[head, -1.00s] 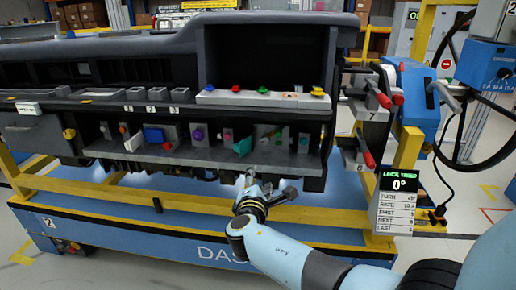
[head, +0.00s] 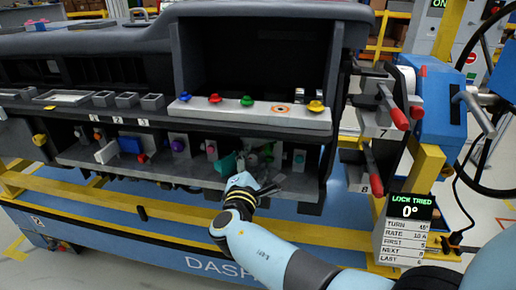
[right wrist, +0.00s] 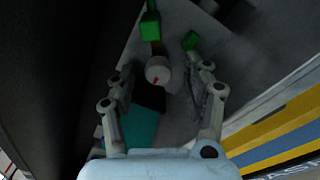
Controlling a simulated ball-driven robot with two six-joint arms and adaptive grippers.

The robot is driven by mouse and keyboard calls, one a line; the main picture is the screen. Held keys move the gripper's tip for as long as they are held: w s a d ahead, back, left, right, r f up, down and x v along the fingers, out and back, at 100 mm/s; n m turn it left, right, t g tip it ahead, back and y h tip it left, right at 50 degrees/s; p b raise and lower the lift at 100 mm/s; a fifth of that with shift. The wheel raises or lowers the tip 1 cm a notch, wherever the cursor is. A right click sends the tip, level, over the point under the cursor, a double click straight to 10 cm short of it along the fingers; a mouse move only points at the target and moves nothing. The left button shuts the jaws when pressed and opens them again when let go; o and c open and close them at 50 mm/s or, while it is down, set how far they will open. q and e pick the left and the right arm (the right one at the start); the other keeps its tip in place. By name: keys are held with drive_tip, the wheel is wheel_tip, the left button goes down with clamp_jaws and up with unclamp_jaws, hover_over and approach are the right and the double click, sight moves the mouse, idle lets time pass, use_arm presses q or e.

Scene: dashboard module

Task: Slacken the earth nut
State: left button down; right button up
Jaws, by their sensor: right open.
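My right gripper (head: 268,182) is at the front of the module's lower shelf, in front of its right part. In the right wrist view my right gripper (right wrist: 166,85) is open, its two fingers apart. A pale round knob (right wrist: 158,70) with a red mark lies between and just beyond the fingertips, apart from them. Green blocks (right wrist: 150,26) stand beyond it. A teal part (right wrist: 142,128) lies nearer, by the left finger; it also shows in the head view (head: 227,165). I cannot tell for sure which part is the earth nut. My left gripper is out of view.
The dashboard module's upper ledge (head: 205,112) carries several coloured knobs. Small coloured fittings, such as a purple knob (head: 178,146), stand along the lower shelf. Red-handled levers (head: 398,118) are at the right. A yellow rail (head: 170,213) runs below.

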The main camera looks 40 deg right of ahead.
drive_tip(key=shift+w, duration=0.1)
drive_tip(key=shift+d, duration=0.1)
clamp_jaws()
drive_tip(key=shift+n, duration=0.8)
use_arm(q)
drive_tip(key=shift+w+a+r, duration=0.1)
drive_tip(key=shift+w+r, duration=0.05)
drive_tip(key=shift+w, duration=0.15)
use_arm(e)
drive_tip(key=n, duration=0.4)
unclamp_jaws()
drive_tip(key=shift+r, duration=0.1)
use_arm(q)
drive_tip(key=shift+a, duration=0.25)
